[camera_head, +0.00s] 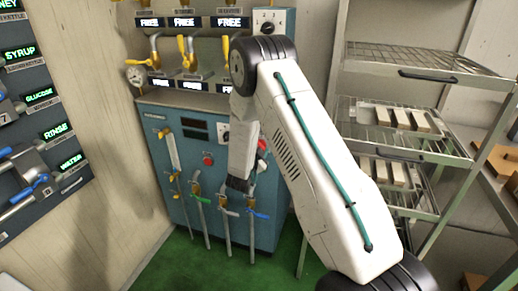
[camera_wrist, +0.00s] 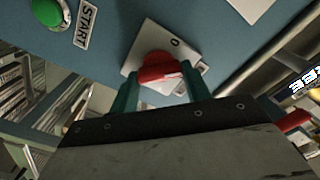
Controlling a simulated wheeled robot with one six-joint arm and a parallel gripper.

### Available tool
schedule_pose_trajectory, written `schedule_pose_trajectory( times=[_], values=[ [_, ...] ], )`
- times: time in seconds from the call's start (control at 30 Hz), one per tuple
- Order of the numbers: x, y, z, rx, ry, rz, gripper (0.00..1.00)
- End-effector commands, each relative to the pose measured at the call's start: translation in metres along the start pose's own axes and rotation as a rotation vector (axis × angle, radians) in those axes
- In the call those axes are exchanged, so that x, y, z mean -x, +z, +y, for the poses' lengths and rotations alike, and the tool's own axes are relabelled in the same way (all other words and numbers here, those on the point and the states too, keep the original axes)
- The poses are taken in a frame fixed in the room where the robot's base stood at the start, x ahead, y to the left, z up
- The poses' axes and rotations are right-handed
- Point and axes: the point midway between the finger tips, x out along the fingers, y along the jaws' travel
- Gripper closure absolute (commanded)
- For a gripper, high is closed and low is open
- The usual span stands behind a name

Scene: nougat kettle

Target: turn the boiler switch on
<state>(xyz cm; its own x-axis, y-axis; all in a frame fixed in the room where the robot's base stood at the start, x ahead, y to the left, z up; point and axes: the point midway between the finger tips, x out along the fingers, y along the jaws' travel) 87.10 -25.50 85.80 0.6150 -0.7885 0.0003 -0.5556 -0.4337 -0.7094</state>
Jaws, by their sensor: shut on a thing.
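The boiler switch is a red rotary knob (camera_wrist: 157,65) on a pale square plate marked "0", on the blue panel in the wrist view. My gripper (camera_wrist: 162,79) is shut on this knob, with one green finger on each side of it. The knob's bar lies roughly across the picture, below the "0". Any other mark on the plate is hidden by the knob and fingers. In the head view, my arm reaches down in front of the blue boiler cabinet (camera_head: 165,112) and hides the grasp.
A green START button (camera_wrist: 46,12) sits left of the switch. A red button (camera_head: 208,159) and several coloured valve levers are on the cabinet front. A wire rack (camera_head: 425,80) with trays stands close on the right. Green floor (camera_head: 180,250) shows below.

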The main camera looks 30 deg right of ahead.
Motion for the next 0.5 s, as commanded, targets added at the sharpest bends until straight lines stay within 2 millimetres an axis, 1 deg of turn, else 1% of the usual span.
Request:
schedule_pose_trajectory(
  times=[0.03, 0.5],
  values=[
    [0.0004, -0.0005, 0.0026, -0.039, 0.004, 0.001, 0.76],
    [0.0005, -0.0001, 0.0053, -0.474, 0.005, 0.002, 0.76]
  ],
)
